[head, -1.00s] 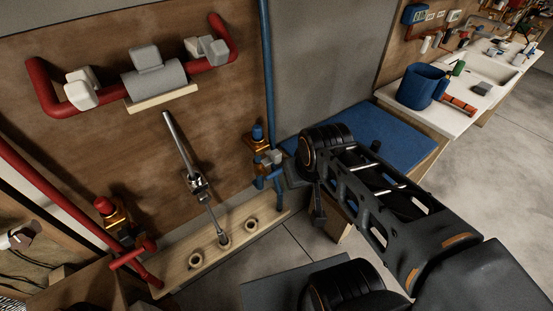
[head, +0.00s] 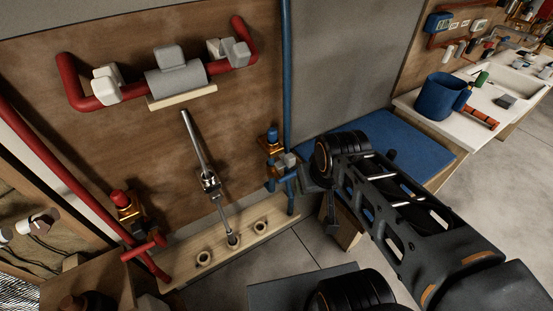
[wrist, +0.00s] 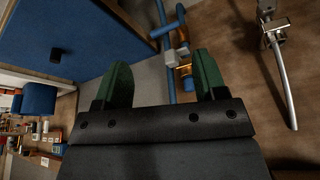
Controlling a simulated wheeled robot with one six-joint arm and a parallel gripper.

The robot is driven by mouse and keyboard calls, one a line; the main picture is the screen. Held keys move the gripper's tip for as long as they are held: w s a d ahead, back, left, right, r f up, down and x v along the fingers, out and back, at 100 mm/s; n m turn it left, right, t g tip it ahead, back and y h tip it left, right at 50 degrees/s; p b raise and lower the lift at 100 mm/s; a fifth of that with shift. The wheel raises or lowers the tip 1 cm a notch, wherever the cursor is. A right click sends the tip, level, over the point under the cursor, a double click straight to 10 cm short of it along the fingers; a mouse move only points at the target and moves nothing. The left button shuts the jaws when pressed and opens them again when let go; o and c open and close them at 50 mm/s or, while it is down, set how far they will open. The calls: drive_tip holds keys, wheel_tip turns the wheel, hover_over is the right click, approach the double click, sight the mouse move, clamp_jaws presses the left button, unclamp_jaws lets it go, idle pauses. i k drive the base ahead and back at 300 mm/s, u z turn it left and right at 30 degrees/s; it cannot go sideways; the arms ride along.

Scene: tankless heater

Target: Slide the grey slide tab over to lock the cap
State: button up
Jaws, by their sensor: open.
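A small light grey block, which looks like the slide tab (head: 287,161), sits on the blue pipe fitting (head: 290,186) at the lower right of the wooden panel. A blue cap (head: 271,135) tops the brass valve just above it. My gripper (head: 312,182) is close to the right of this fitting in the head view, its fingers mostly hidden. In the wrist view my gripper (wrist: 161,76) has two green fingers spread apart with nothing between them. The grey block (wrist: 168,59) and blue fitting (wrist: 170,38) lie beyond the fingertips. I cannot tell which part the tab locks.
A red pipe loop (head: 75,82) with grey and white blocks is on the panel above. A metal rod (head: 194,140) leans nearby over a wooden rail (head: 190,250) with holes. A red valve (head: 120,199) is at left. A blue-topped table (head: 400,140) stands right.

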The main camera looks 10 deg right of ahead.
sight(289, 160)
drive_tip(key=u, duration=0.05)
drive_tip(key=k, duration=0.5)
drive_tip(key=u, duration=0.75)
drive_tip(key=i, duration=0.8)
drive_tip(key=z, duration=0.95)
